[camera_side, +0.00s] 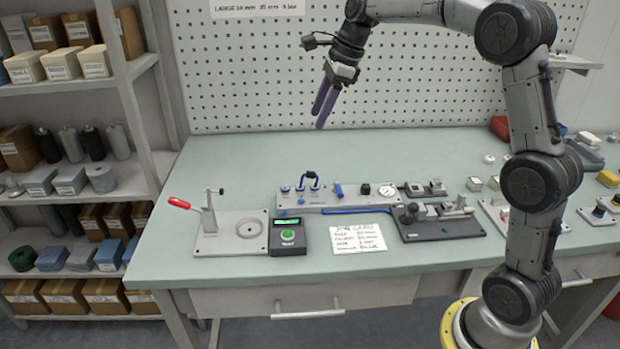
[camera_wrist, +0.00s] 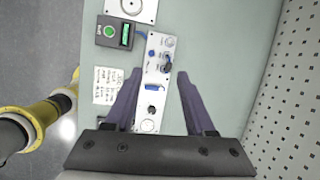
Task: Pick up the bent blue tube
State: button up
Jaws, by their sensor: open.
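The panel also bears a blue piece (camera_side: 338,190), a black knob (camera_side: 365,189) and a gauge (camera_side: 387,191). A red-handled clamp fixture (camera_side: 228,235) and a green-button box (camera_side: 288,237) stand left; a dark fixture (camera_side: 440,224) stands right. A pegboard (camera_side: 260,75) rises behind.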

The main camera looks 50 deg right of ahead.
jog(key=m+g, duration=0.1)
send_near(311, 172)
jog(key=d+r, duration=0.1)
jog(key=r, duration=0.1)
jog(key=x, duration=0.8)
jog(key=shift+s+f, duration=0.2)
jog(key=shift+a+x, duration=0.15)
jog(key=shift+x, duration=1.2)
jog(key=shift+a+x, duration=0.15)
jog(key=shift+x, duration=1.2)
jog(key=shift+r, duration=0.1)
grip_shut()
